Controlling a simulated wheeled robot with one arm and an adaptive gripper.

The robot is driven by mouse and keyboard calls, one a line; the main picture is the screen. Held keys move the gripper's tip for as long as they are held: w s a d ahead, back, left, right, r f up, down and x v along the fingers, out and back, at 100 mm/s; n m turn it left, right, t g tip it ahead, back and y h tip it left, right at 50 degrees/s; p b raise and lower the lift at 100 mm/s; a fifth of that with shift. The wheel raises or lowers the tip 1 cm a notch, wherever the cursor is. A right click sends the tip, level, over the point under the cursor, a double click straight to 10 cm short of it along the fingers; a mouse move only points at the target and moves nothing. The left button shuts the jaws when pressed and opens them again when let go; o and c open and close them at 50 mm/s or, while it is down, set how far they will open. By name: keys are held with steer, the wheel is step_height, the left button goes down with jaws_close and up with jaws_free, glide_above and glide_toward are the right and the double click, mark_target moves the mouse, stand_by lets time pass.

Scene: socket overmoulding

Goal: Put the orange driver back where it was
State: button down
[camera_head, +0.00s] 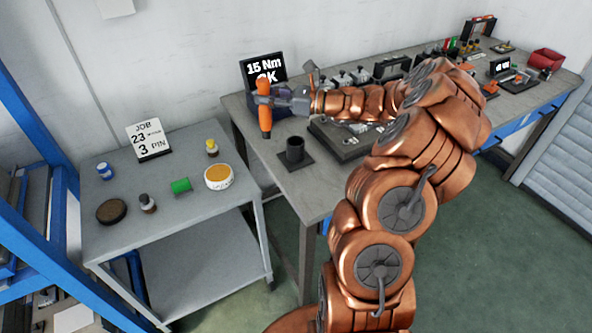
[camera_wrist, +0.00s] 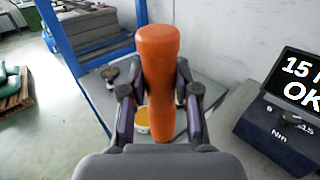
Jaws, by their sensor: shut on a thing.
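The orange driver (camera_head: 264,117) is upright in my gripper (camera_head: 266,100), above the left end of the long workbench. In the wrist view the driver (camera_wrist: 158,80) stands between the two fingers of my gripper (camera_wrist: 160,100), which are shut on it. A black cup-shaped holder (camera_head: 295,150) on a square base stands on the bench, below and to the right of the driver. It looks empty, though its inside is dark. The driver's lower end is in the air, apart from the holder.
A display reading "15 Nm OK" (camera_head: 264,69) stands behind the driver; it also shows in the wrist view (camera_wrist: 300,80). A dark fixture plate (camera_head: 345,147) lies right of the holder. A lower grey cart (camera_head: 190,215) at left carries several small containers and a job sign (camera_head: 149,139).

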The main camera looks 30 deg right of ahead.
steer(key=s+d+t+h+b, duration=0.1)
steer(key=s+d+b, duration=0.35)
steer(key=d, duration=0.25)
step_height(320, 180, down, 9)
steer(key=shift+w+m+p, duration=0.35)
steer(key=shift+w+m, duration=0.05)
steer(key=shift+w, duration=0.05)
steer(key=c, duration=0.8)
jaws_free()
steer(key=shift+c, duration=0.2)
